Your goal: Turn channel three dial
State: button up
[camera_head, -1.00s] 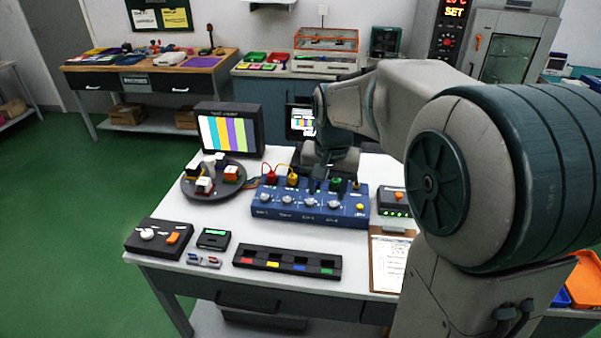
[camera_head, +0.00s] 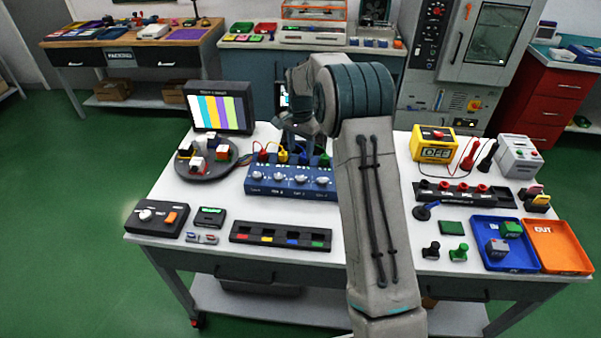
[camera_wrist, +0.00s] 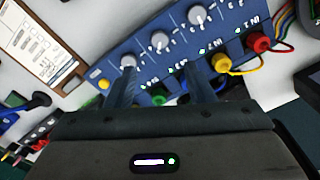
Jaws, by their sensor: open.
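The blue channel box (camera_head: 270,189) stands on the white table, with a row of grey dials on its front and coloured plugs along its back. The channel three dial, third from the left (camera_head: 301,180), is uncovered. In the wrist view, turned about, it appears as the middle visible dial (camera_wrist: 160,40). My gripper (camera_wrist: 160,68) is open and empty, its fingers reaching over the plug side of the box. The dial shows just beyond and between the fingertips; I see no contact. In the head view my gripper (camera_head: 301,142) is above the box's back edge, partly hidden by my arm.
Red (camera_wrist: 258,42), yellow (camera_wrist: 221,62) and green (camera_wrist: 157,90) plugs with cables crowd the fingers. A monitor (camera_head: 221,108) and a round turntable (camera_head: 208,171) stand left. A slotted strip (camera_head: 280,236) lies in front. The right side holds trays and a yellow meter (camera_head: 432,144).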

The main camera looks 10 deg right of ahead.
aim_at(300, 178)
notch_tip(300, 178, down, 11)
jog(key=p, duration=0.2)
jog(key=shift+f+p, duration=0.15)
jog(key=shift+p, duration=0.15)
jog(key=c, duration=1)
